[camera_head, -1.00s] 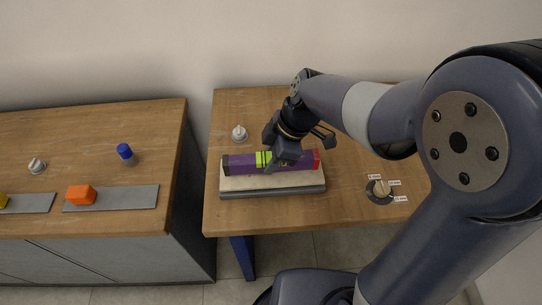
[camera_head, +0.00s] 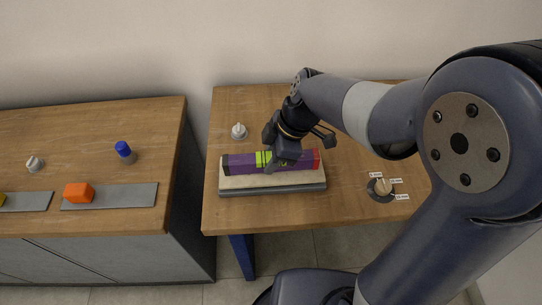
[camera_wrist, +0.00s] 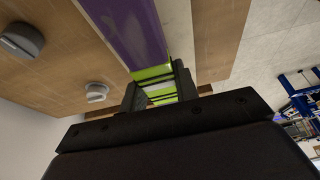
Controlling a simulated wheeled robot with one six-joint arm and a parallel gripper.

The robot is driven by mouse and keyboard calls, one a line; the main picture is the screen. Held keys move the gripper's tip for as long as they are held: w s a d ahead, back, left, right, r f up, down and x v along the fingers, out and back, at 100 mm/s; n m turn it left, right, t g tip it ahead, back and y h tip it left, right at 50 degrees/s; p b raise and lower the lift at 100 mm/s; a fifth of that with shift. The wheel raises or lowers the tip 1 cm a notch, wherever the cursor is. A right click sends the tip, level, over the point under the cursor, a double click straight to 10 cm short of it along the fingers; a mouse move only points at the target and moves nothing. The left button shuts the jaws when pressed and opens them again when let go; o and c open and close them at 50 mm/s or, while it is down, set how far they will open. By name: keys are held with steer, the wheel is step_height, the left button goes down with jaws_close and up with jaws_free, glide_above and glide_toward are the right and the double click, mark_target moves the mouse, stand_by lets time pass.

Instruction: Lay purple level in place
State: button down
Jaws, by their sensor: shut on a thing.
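The purple level (camera_head: 240,163) has lime-green marks at its middle, a dark left end and a red and black right end. It lies lengthwise along a pale-topped grey block (camera_head: 272,191) on the wooden table. I cannot tell whether it rests on the block or is just above it. My gripper (camera_head: 281,163) is shut on the level near its middle, reaching down from above. In the wrist view, the level (camera_wrist: 130,30) runs up from between my fingers (camera_wrist: 152,92), with its green part between them.
A white knob (camera_head: 239,131) stands behind the block on the table (camera_head: 340,205). A round dial with labels (camera_head: 381,188) is at the right. On the left cabinet (camera_head: 80,125) are a blue-topped cylinder (camera_head: 124,151) and an orange block (camera_head: 79,193) on a grey plate. A gap separates cabinet and table.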

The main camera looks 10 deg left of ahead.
steer(key=shift+f, duration=0.2)
steer(key=c, duration=1)
jaws_free()
steer(key=shift+r, duration=0.15)
steer(key=v, duration=1)
steer(key=shift+d+r, duration=0.15)
steer(key=shift+r, duration=0.15)
steer(key=x, duration=1)
steer(key=shift+a+f, duration=0.1)
steer(key=shift+a, duration=0.1)
steer(key=shift+p, duration=0.4)
